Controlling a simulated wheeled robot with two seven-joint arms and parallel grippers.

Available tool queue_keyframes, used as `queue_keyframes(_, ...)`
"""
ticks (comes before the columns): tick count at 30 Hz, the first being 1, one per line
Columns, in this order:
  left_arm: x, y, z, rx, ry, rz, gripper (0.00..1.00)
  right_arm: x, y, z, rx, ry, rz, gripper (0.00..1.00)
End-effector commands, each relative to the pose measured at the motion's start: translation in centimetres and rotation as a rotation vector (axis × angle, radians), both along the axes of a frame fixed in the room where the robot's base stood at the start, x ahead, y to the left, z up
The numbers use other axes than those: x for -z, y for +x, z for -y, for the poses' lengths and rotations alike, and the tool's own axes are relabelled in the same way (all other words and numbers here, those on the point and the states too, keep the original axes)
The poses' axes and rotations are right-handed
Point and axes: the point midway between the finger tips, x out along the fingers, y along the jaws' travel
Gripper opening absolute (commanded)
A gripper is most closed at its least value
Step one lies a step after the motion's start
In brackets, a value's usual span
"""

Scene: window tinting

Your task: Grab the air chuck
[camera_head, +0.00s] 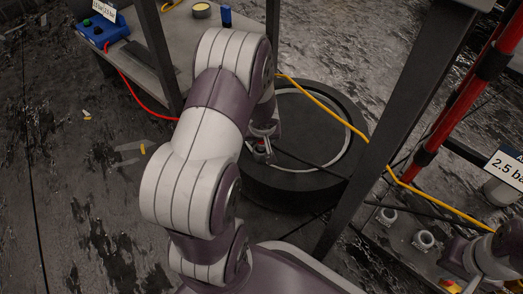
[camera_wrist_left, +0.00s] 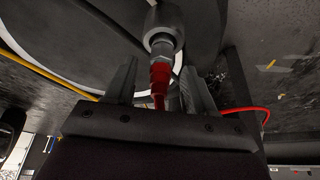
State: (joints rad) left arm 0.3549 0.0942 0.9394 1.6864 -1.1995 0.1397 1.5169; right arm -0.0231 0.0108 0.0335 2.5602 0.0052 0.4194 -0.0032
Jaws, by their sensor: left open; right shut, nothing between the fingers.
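The air chuck, a silver head with a red body (camera_wrist_left: 160,78), runs upright through the middle of the left wrist view. A small red and silver part of it (camera_head: 262,146) shows beside the tyre in the head view. My left gripper (camera_wrist_left: 158,90) is open, with one finger on each side of the chuck and gaps showing. In the head view my left arm hides most of that gripper. My right gripper (camera_head: 458,252) is shut and empty at the lower right, well away from the chuck.
A black tyre (camera_head: 345,105) lies flat behind the chuck. A grey frame post (camera_head: 385,140) stands right of it. A yellow hose (camera_head: 345,118) crosses the tyre, and a red hose (camera_head: 140,100) hangs from a blue box (camera_head: 100,28). A "2.5 bar" sign (camera_head: 508,170) is at right.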

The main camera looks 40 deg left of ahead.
Motion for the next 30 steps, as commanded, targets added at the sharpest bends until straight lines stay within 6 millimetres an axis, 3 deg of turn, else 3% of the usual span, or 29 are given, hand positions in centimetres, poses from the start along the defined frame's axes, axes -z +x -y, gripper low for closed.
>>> queue_keyframes(1,1.3,0.3,-0.2,-0.001,0.0,0.0,0.54,1.0,0.0,0.0,0.0,0.0,0.0,0.0)
queue_keyframes(3,1.6,0.5,-0.4,0.0,0.0,0.001,0.54,1.2,0.0,0.0,0.0,0.0,0.0,0.0)
queue_keyframes(10,1.5,0.6,-0.4,-0.001,0.0,0.002,0.54,1.0,0.0,0.0,0.0,0.0,0.001,0.0)
queue_keyframes(15,1.4,0.6,-0.4,0.0,0.0,0.001,0.0,1.0,0.0,0.0,0.0,0.0,0.001,0.0)
queue_keyframes(24,1.2,0.6,-0.4,0.0,0.0,0.001,0.0,0.8,0.0,0.0,0.0,0.0,0.0,0.0)
queue_keyframes(30,-1.5,0.6,-0.4,0.0,0.001,0.002,0.0,-1.6,0.0,0.0,0.0,0.0,0.0,0.0)
